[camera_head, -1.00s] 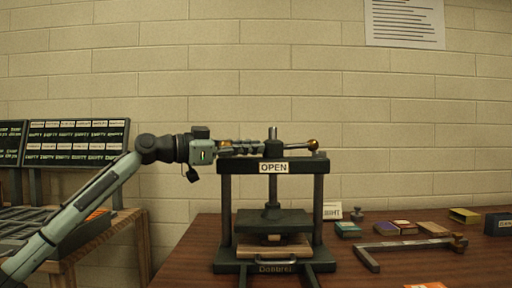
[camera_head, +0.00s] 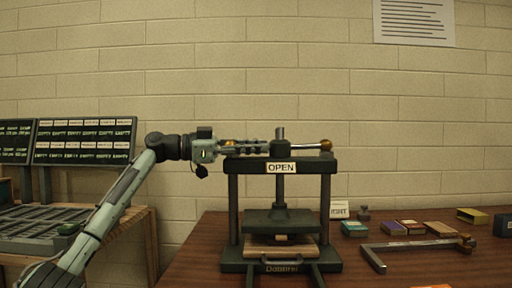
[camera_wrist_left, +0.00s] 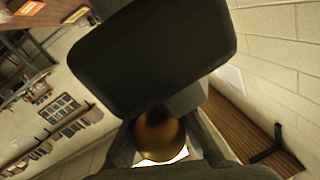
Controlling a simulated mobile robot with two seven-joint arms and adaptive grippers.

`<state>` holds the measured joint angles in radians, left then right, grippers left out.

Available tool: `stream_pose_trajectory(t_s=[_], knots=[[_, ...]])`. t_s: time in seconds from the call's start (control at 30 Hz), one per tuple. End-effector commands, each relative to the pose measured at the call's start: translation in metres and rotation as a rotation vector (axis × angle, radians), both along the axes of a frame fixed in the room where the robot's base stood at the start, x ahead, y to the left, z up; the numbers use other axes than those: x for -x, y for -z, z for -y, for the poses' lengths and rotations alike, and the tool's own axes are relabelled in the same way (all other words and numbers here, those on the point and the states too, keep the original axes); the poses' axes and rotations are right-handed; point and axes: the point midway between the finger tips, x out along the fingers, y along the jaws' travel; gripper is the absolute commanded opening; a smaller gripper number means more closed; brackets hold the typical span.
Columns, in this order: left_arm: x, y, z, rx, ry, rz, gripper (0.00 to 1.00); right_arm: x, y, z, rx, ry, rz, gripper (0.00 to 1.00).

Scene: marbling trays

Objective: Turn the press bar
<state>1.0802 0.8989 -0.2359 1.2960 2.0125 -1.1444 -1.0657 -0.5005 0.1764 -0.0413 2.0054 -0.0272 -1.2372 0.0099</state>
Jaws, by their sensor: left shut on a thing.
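The black book press (camera_head: 328,205) stands on the brown table, with an OPEN label (camera_head: 281,168) on its top beam. Its press bar (camera_head: 302,147) crosses the screw above the beam, roughly sideways, with a brass knob (camera_head: 326,145) at its right end. My left gripper (camera_head: 234,148) is shut on the bar's left end. In the left wrist view the brass knob (camera_wrist_left: 160,137) at that end sits between the fingers. The pressing plate (camera_head: 281,222) is above a wooden board (camera_head: 262,249) on the press bed. My right gripper is not in view.
Right of the press lie a metal angle bar (camera_head: 372,258), several small boxes (camera_head: 412,228) and a white card (camera_head: 339,209). A dark board of labels (camera_head: 84,140) and a rack (camera_head: 40,235) stand at left. The brick wall is behind.

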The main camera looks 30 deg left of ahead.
Motion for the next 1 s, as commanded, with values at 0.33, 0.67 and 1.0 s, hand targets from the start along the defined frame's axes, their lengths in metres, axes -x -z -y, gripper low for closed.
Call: stream_pose_trajectory(t_s=[0.33, 0.67, 1.0], knots=[[0.0, 0.001, 0.0, -0.001, -0.002, -0.001, 0.33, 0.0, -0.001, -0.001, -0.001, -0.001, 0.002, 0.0], [0.013, 0.001, -0.018, 0.0, -0.004, -0.001, 0.33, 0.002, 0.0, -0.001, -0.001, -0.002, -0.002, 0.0], [0.058, 0.001, -0.072, -0.001, -0.005, -0.002, 0.33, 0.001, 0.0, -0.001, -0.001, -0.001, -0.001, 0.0]])
